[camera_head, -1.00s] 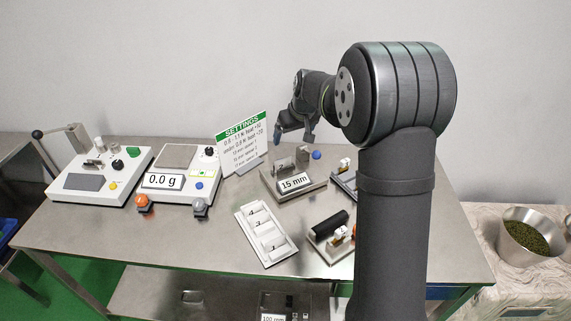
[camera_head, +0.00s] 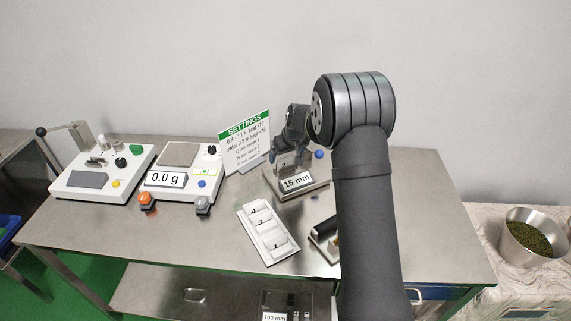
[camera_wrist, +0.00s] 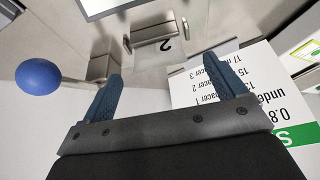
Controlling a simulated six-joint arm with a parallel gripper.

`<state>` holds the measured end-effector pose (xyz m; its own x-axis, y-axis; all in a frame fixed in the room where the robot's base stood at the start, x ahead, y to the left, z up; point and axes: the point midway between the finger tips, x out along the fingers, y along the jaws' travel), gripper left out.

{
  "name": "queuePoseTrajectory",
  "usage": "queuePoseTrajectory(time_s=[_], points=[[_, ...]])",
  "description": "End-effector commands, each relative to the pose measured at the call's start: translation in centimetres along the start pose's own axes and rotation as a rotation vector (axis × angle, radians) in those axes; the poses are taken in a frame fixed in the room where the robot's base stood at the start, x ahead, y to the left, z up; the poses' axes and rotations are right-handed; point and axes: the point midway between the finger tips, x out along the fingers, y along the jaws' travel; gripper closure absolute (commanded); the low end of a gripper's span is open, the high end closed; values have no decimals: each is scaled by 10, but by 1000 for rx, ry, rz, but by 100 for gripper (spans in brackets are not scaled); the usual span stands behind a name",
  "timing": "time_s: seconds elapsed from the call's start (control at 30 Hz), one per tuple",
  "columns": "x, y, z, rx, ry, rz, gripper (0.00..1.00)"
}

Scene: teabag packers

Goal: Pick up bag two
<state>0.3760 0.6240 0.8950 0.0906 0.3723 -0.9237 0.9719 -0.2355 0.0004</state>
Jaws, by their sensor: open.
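Bag two, a pale bag marked "2" (camera_wrist: 164,46), is in the wrist view just ahead of my fingers, upside down in the picture. It stands at the measuring device reading 15 mm (camera_head: 297,181) on the steel table. My gripper (camera_wrist: 165,68) is open, with its two blue fingers spread either side of the bag's line and nothing gripped. I cannot tell whether either finger touches the bag. In the head view my gripper (camera_head: 292,158) is low over the device and hides part of the bag.
A white settings sign (camera_head: 245,139) stands close left of my gripper and shows under the right finger in the wrist view. A blue ball knob (camera_wrist: 38,77) sticks up on the other side. A white tray (camera_head: 250,232) with numbered bags lies in front. A scale (camera_head: 180,186) stands left.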

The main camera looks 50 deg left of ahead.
Motion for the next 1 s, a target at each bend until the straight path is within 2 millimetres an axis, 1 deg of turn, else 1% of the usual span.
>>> queuePoseTrajectory(time_s=[0.03, 0.1, 0.23, 0.33, 0.57, 0.6, 0.67, 0.8, 1.0], points=[[10, 0, 1, 0, -3, -1, 11], [20, 1, 0, 0, -2, -1, 11], [34, 1, 0, 0, -1, -1, 11], [40, 1, 0, 0, 0, -1, 11], [40, 1, 0, 0, 0, -1, 11], [40, 1, 0, 0, 0, -1, 19], [40, 1, 0, 0, 0, -1, 31], [40, 1, 0, 0, 0, -1, 58], [40, 1, 0, 0, 0, -1, 59]])
